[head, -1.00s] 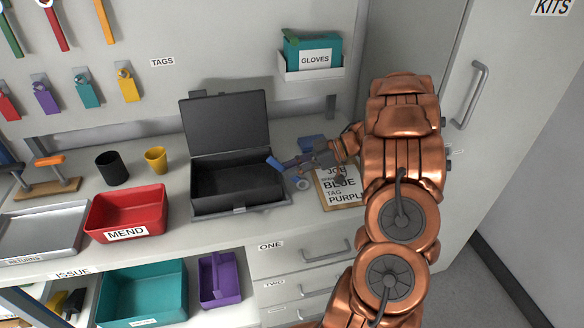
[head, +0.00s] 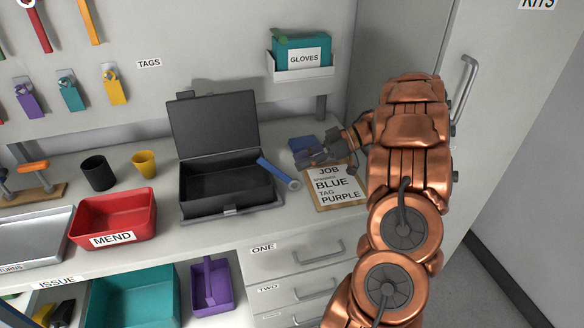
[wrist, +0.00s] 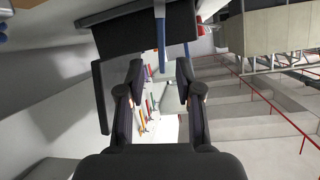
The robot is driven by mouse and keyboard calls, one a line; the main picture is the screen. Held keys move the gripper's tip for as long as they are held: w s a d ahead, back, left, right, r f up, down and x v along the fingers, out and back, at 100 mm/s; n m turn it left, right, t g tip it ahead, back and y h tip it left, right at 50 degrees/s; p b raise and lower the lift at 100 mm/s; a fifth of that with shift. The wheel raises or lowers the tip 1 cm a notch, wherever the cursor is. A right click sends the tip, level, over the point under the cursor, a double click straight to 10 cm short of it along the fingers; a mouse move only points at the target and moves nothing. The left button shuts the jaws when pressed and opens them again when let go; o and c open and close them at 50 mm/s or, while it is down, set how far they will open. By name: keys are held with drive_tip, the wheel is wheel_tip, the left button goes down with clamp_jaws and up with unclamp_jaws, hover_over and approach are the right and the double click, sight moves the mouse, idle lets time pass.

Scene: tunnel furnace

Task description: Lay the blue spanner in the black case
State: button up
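The black case (head: 228,210) stands on the worktop with its lid raised, and its inside looks empty. The blue spanner (head: 277,172) lies slanted at the case's right side. Its upper end is by the back right corner and its ring end sticks out to the right; I cannot tell whether it rests on the rim. The spanner also shows in the wrist view (wrist: 161,45), against a dark body that looks like the case. My gripper (head: 311,156) is right of the spanner, apart from it. In the wrist view its fingers (wrist: 160,82) are spread and empty.
A job card on a clipboard (head: 335,187) lies right of the case, with a blue object (head: 303,143) behind. A red MEND bin (head: 113,217), black cup (head: 98,173) and yellow cup (head: 145,163) stand left. A tall cabinet (head: 490,120) bounds the right.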

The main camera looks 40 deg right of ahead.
drive_tip(key=shift+v, duration=0.9)
